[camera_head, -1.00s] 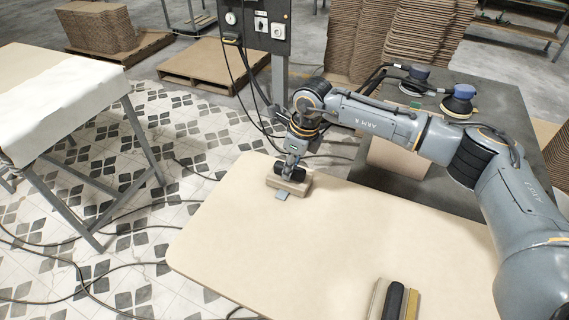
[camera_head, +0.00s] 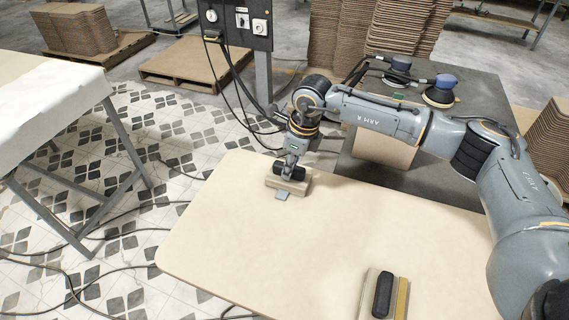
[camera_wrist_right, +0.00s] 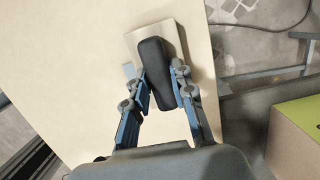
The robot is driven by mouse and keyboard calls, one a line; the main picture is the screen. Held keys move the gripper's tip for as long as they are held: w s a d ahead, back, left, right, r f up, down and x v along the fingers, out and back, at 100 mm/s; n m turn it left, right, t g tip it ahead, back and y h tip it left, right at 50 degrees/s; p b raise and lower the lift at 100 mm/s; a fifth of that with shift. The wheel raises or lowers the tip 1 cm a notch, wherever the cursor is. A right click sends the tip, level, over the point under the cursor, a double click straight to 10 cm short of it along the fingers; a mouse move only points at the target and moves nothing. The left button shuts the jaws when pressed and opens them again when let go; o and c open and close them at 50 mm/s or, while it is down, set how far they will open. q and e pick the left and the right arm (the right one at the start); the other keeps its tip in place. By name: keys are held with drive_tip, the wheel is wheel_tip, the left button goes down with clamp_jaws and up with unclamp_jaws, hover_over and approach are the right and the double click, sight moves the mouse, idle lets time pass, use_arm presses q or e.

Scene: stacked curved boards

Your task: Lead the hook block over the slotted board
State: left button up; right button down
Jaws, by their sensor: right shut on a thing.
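My right gripper (camera_head: 289,168) is shut on the black handle (camera_wrist_right: 153,72) of a light wooden block (camera_head: 290,185). In the right wrist view its fingers (camera_wrist_right: 160,90) press the handle from both sides. A small grey-blue tab (camera_head: 283,196) shows at the block's near side. I take this block to be the hook block. It is over the far left part of the large beige board (camera_head: 260,240); I cannot tell whether it touches. No slots show in the board. My left gripper is not in view.
A second block (camera_head: 368,300) with a black handle and a yellow strip lies at the board's front. A control post (camera_head: 264,75) stands behind the board. The board's middle is clear.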

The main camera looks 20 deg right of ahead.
sight(302, 169)
drive_tip(key=shift+s+d+f, duration=0.15)
drive_tip(key=shift+d, duration=0.1)
drive_tip(key=shift+s+d, duration=0.55)
drive_tip(key=shift+d, duration=0.2)
drive_tip(key=shift+s+d, duration=0.25)
drive_tip(key=shift+d, duration=0.05)
drive_tip(key=shift+s+d+b, duration=0.45)
drive_tip(key=shift+s+d, duration=0.45)
drive_tip(key=shift+d, duration=0.2)
